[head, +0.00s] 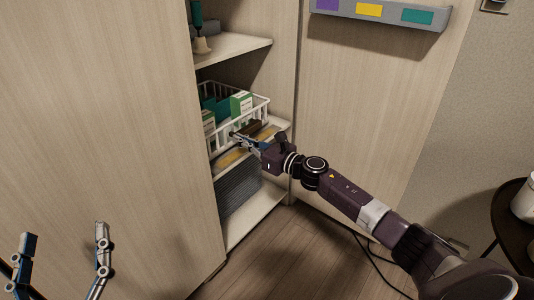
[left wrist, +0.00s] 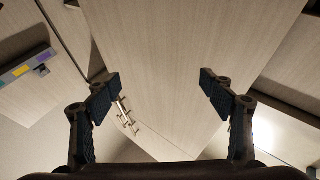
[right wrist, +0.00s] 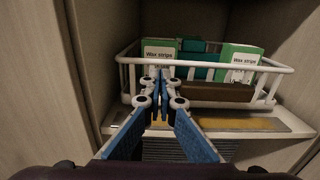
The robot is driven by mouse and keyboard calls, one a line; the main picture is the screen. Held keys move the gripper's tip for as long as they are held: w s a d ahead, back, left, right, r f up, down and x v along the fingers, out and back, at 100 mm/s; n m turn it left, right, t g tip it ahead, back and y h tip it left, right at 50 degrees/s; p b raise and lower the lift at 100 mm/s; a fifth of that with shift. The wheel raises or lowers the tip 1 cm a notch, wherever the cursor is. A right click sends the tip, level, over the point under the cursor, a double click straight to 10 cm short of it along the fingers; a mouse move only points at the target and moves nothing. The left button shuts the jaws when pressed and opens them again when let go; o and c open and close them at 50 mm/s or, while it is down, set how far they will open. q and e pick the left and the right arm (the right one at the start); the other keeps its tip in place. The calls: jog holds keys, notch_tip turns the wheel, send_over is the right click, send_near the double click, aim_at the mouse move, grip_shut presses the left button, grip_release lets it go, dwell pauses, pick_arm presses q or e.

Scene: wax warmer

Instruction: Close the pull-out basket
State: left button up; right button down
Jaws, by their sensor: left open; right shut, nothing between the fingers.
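The white pull-out basket (head: 262,103) sits on a shelf inside the open cabinet in the head view. It holds green and white wax strip boxes (head: 241,104) and a brown item. It also fills the middle of the right wrist view (right wrist: 284,68). My right gripper (head: 236,135) is shut and empty at the basket's front side. In the right wrist view its fingertips (right wrist: 165,75) overlap the front rails; whether they touch cannot be told. My left gripper (head: 65,245) is open and empty at the lower left, far from the basket. Its spread fingers also show in the left wrist view (left wrist: 160,85).
A cabinet panel (head: 105,110) stands to the left of the opening. An upper shelf (head: 235,48) with bottles is above the basket. A board (head: 385,14) with coloured labels is on the right panel. A dark round table (head: 515,205) stands at right. The wooden floor (head: 290,255) in front is mostly clear, with a cable.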

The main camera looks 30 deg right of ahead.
pick_arm(q)
jog(key=shift+w+a+f+g+y+p, duration=0.15)
jog(key=shift+w+f+g, duration=0.2)
jog(key=shift+f, duration=0.4)
jog(key=shift+w+d+f+g+y+p, duration=0.1)
jog(key=shift+w+f+g+y, duration=0.25)
jog(key=shift+f, duration=0.45)
jog(key=shift+w+a+f+g+p, duration=0.1)
jog(key=shift+w+f+g, duration=0.1)
jog(key=shift+f+g, duration=0.4)
pick_arm(e)
jog(key=v, duration=0.7)
